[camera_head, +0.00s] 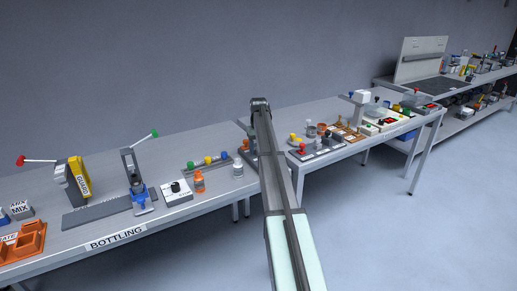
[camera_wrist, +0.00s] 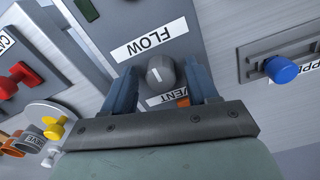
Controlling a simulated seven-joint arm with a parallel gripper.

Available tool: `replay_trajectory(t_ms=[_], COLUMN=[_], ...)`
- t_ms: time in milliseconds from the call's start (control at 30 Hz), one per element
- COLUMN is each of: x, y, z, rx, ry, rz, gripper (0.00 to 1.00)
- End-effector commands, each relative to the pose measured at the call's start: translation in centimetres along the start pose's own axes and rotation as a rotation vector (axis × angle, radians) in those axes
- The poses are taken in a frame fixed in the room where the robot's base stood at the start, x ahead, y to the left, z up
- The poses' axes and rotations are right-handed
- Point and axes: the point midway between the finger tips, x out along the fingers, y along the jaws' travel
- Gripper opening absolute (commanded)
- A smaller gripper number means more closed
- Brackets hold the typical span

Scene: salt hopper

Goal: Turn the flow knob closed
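The flow knob (camera_wrist: 160,72) is a round dark grey knob with a white pointer line, on a grey panel under a white label (camera_wrist: 149,38) reading FLOW. My gripper (camera_wrist: 161,78) is open in the wrist view, with one finger on each side of the knob. A gap shows between the knob and each finger, so it does not look gripped. In the head view my arm stretches to the back of the benches; my fingers and the flow knob cannot be made out there.
In the wrist view, a blue knob (camera_wrist: 281,69) is at right, a red knob (camera_wrist: 14,79) at left, and a yellow knob (camera_wrist: 54,129) lower left. A partly covered VENT label (camera_wrist: 168,98) is just below the flow knob. The head view shows a crowded BOTTLING bench (camera_head: 160,222).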

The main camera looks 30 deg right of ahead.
Motion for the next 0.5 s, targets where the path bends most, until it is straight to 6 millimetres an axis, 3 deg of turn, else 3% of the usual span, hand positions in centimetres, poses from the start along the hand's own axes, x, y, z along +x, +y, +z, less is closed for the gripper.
replay_trajectory(t_ms=[300,500], x=[-0.2,-2.4], y=[0.0,0.0], z=[0.0,-0.1], rx=[0.001,0.001], ry=[0.0,0.002], rz=[0.0,0.0], gripper=[0.6,0.6])
